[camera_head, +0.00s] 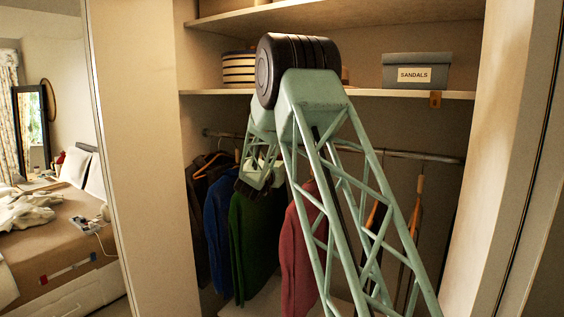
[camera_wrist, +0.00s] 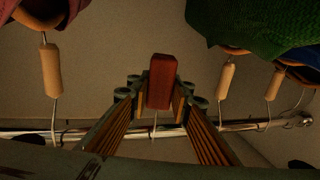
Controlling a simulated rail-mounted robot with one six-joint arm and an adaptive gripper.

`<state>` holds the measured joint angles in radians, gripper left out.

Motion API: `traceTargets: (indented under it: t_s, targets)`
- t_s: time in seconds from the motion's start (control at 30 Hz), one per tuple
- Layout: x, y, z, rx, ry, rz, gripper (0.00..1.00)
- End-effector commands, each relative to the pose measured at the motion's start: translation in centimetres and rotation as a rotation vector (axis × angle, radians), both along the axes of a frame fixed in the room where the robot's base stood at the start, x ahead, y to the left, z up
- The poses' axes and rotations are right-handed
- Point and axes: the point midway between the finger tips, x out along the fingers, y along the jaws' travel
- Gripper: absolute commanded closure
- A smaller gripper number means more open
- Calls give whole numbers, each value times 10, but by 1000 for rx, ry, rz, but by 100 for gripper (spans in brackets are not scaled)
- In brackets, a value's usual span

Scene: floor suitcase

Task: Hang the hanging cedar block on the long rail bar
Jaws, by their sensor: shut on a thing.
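My gripper (camera_wrist: 160,92) is shut on a red-brown cedar block (camera_wrist: 162,80), held upright between its fingertips in the wrist view. A thin pale wire shows at the block's lower end and reaches the long rail bar (camera_wrist: 85,134) in the picture. I cannot tell whether it touches or is hooked over the bar. In the head view the rail bar (camera_head: 405,154) runs across the closet under the shelf. My arm covers its middle, and the block cannot be made out there.
Hanging garments crowd the rail: a blue one (camera_head: 216,225), a green one (camera_head: 252,240) and a pink one (camera_head: 300,245). Wooden hangers (camera_head: 415,220) hang at the right. The shelf (camera_head: 385,94) above holds a striped box (camera_head: 238,70) and a "SANDALS" box (camera_head: 415,62).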

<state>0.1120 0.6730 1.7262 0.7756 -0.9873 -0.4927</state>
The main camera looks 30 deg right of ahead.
Motion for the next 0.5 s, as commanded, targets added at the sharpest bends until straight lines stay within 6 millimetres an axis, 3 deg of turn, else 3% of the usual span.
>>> traceTargets:
  t_s: [0.17,0.2,0.33,0.5]
  targets:
    - [0,0,0,0,0,0,100]
    - [0,0,0,0,0,0,78]
    - [0,0,0,0,0,0,66]
    - [0,0,0,0,0,0,66]
